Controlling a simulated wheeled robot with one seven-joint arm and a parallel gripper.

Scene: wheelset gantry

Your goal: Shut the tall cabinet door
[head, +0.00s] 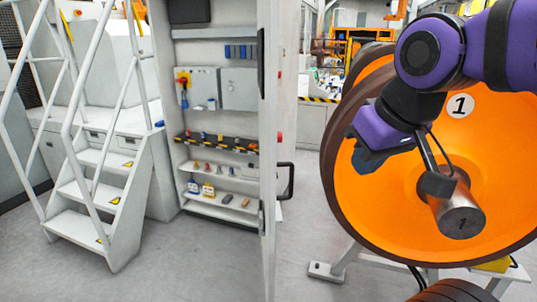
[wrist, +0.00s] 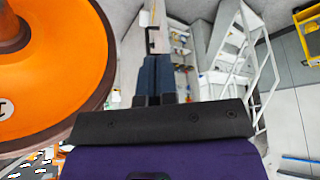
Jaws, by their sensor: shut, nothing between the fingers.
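The tall cabinet (head: 216,120) stands open left of centre in the head view, its shelves exposed. Its door (head: 269,130) stands swung out towards me and shows nearly edge-on. A dark handle (head: 290,181) sticks out on the door's right side. My gripper (head: 362,162) is right of the handle, apart from it in the picture, in front of the orange wheel. In the wrist view my dark fingers (wrist: 154,82) are together and empty, pointing towards the cabinet area. The fingertips are small and partly unclear in the head view.
A large orange wheel (head: 354,205) on a light stand (head: 345,262) fills the right, close to my arm. White steps with railings (head: 104,195) stand left of the cabinet. Grey floor (head: 200,262) is clear in front of the cabinet.

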